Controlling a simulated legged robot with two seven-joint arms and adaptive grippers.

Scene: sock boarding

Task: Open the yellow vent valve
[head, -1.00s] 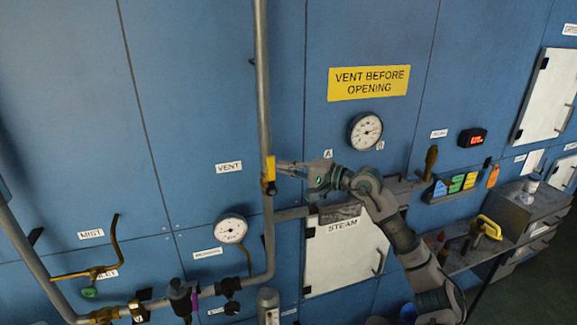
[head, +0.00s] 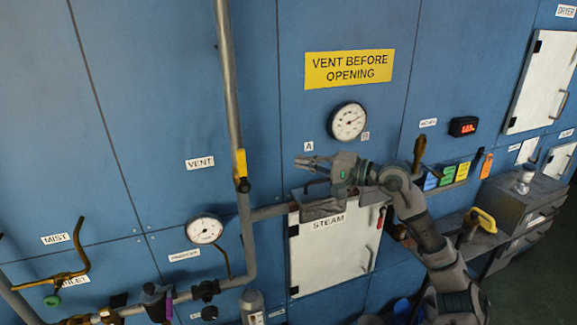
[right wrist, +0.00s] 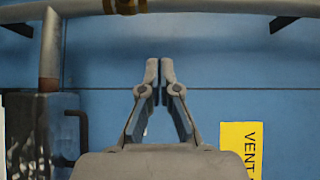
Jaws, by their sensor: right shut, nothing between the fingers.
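The yellow vent valve handle (head: 240,165) is on the vertical grey pipe, right of the VENT label (head: 200,163). The handle lies upright along the pipe, with a dark brass-coloured fitting at its lower end. My right gripper (head: 298,161) is right of the valve with a clear gap between them. Its fingers point left toward the pipe, shut and empty. In the right wrist view the two fingertips (right wrist: 160,68) meet below the pipe, apart from it. A brass fitting (right wrist: 125,6) is cut by the top edge there. My left gripper is not in view.
A gauge (head: 348,121) and a yellow warning sign (head: 350,69) are above my right arm. The white STEAM door (head: 335,250) and its ledge are below the gripper. Another gauge (head: 204,230) and brass MIST lever (head: 70,262) are lower left.

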